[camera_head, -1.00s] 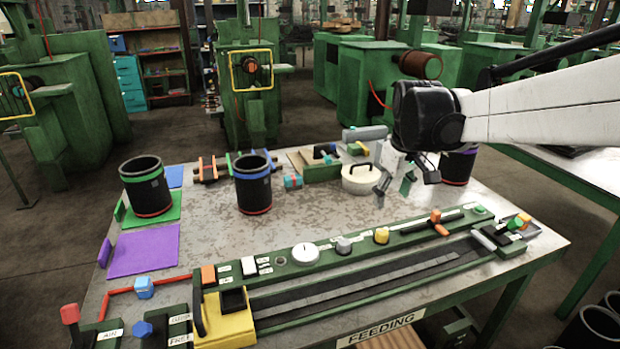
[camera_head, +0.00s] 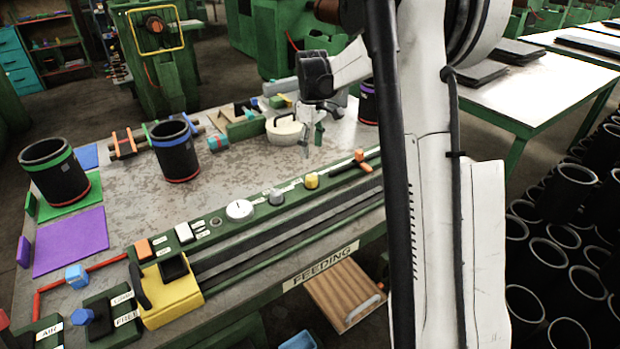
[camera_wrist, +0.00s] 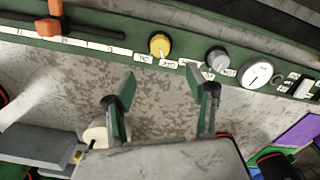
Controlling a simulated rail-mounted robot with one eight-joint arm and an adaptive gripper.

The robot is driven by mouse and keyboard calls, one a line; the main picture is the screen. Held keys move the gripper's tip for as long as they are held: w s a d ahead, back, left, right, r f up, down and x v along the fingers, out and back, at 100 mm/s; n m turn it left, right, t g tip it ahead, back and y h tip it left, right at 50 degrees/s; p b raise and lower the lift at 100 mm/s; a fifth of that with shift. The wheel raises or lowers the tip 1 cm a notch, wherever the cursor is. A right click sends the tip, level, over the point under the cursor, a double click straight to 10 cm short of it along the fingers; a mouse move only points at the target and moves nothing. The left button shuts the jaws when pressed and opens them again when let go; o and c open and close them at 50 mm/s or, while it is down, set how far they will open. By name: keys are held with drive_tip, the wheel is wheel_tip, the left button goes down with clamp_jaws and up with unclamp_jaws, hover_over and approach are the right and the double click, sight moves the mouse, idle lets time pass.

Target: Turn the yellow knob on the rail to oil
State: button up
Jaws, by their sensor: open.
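The yellow knob (camera_head: 311,180) stands on the green rail (camera_head: 222,222) along the table's front, right of a grey knob (camera_head: 276,197) and a white dial (camera_head: 239,209). In the wrist view the yellow knob (camera_wrist: 160,45) sits beyond the fingertips, between the grey knob (camera_wrist: 216,58) and an orange lever (camera_wrist: 50,22). Small white labels lie under it; their words are too small to read. My gripper (camera_head: 311,142) is open and empty above the table, behind the rail and apart from the knob. Its two fingers (camera_wrist: 162,92) spread toward the rail in the wrist view.
A white lidded pot (camera_head: 284,132) stands close behind my gripper. Black bins (camera_head: 172,152) stand at the back and left. An orange lever (camera_head: 361,158) rises from the rail right of the knob. The table (camera_head: 225,185) between pot and rail is clear.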

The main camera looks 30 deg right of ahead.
sight(311, 177)
wheel_tip(311, 177, down, 12)
drive_tip(key=shift+f+b, duration=0.1)
drive_tip(key=shift+b, duration=0.2)
drive_tip(key=c, duration=1.1)
drive_tip(key=shift+m, duration=0.4)
drive_tip(key=m+b, duration=0.3)
drive_tip(key=m, duration=0.1)
drive_tip(key=shift+f+m, duration=0.1)
drive_tip(key=shift+m, duration=0.3)
drive_tip(key=m+b, duration=0.1)
drive_tip(key=m, duration=0.5)
drive_tip(key=shift+b, duration=0.35)
drive_tip(key=shift+m, duration=0.3)
